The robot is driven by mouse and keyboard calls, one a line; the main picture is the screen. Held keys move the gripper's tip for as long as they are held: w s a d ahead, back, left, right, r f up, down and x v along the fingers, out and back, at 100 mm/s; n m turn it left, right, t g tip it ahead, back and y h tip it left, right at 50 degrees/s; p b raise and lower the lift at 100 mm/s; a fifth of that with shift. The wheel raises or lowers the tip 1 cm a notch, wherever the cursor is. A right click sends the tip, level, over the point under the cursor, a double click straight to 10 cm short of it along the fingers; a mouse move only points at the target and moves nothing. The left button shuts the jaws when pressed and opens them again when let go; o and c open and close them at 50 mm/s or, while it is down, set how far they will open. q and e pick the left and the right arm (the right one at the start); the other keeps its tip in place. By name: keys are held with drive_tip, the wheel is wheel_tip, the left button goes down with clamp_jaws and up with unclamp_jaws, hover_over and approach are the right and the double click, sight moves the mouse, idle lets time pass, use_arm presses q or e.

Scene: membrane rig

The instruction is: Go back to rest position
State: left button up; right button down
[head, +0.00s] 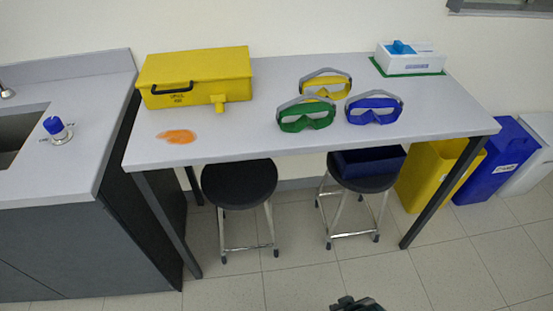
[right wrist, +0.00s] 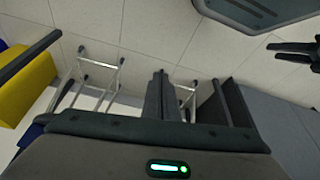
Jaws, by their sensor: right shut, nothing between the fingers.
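My right gripper (head: 357,303) shows at the bottom edge of the head view, low over the floor and well in front of the table (head: 300,142). In the right wrist view its fingers (right wrist: 161,76) are together, with nothing between them. At the right edge of the right wrist view, dark prongs apart from each other look like my left gripper (right wrist: 275,50), open and empty over the floor. The left gripper is outside the head view.
On the table are a yellow box (head: 195,75), an orange spill (head: 177,136), yellow (head: 326,86), green (head: 306,116) and blue goggles (head: 374,109), and a white box (head: 408,61). Two stools (head: 239,184) (head: 366,183) stand underneath. Bins (head: 495,160) stand right. The front floor is clear.

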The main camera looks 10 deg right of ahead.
use_arm(q)
drive_tip(key=shift+a, duration=0.15)
use_arm(e)
drive_tip(key=s+a+f+t, duration=0.1)
drive_tip(key=s+f, duration=0.1)
drive_tip(key=f, duration=1)
drive_tip(key=s+a+f+t+y, duration=0.1)
drive_tip(key=s+f, duration=0.2)
drive_tip(key=f, duration=1)
drive_tip(key=shift+a+f+n, duration=0.25)
drive_tip(key=shift+a+n, duration=0.05)
drive_tip(key=shift+a, duration=0.1)
use_arm(q)
drive_tip(key=shift+d, duration=0.55)
drive_tip(key=shift+a, duration=0.1)
